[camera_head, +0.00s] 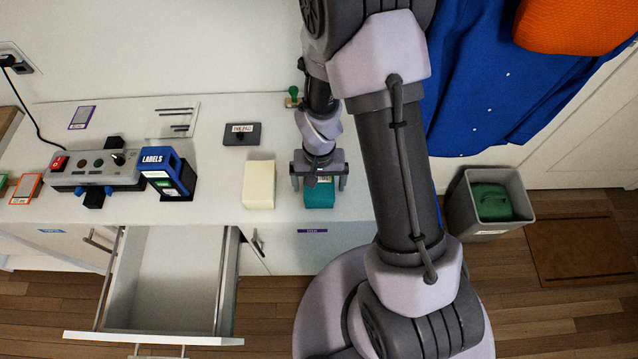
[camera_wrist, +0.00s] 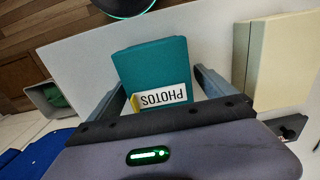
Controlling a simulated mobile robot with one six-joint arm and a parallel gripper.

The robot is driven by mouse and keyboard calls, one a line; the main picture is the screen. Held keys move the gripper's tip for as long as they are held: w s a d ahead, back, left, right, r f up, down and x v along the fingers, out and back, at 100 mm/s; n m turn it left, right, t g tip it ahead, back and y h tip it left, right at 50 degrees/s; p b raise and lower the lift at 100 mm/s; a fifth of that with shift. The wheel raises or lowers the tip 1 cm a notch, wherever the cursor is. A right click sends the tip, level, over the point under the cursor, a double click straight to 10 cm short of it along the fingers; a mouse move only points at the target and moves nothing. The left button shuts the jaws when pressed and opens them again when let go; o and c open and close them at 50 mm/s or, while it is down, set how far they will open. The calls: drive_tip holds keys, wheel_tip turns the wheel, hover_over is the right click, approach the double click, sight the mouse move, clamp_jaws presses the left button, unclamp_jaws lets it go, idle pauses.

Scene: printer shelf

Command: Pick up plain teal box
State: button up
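A teal box (camera_head: 320,196) sits on the white counter near its front edge. In the wrist view the teal box (camera_wrist: 155,68) bears a white label reading PHOTOS, with a bit of yellow beside it, so it does not look plain there. My gripper (camera_head: 319,183) is above the box, pointing down, with one finger on each side. In the wrist view my gripper (camera_wrist: 162,92) is open, and a gap shows between the box and the right finger. The gripper partly hides the box's far end in the head view.
A cream box (camera_head: 259,185) stands just left of the teal box. A blue LABELS holder (camera_head: 163,172), a switch panel (camera_head: 100,168) and a dark labelled block (camera_head: 242,134) are farther left. An open drawer (camera_head: 165,281) juts out below. A grey bin (camera_head: 462,215) stands right.

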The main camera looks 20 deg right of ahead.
drive_tip(key=c, duration=1.4)
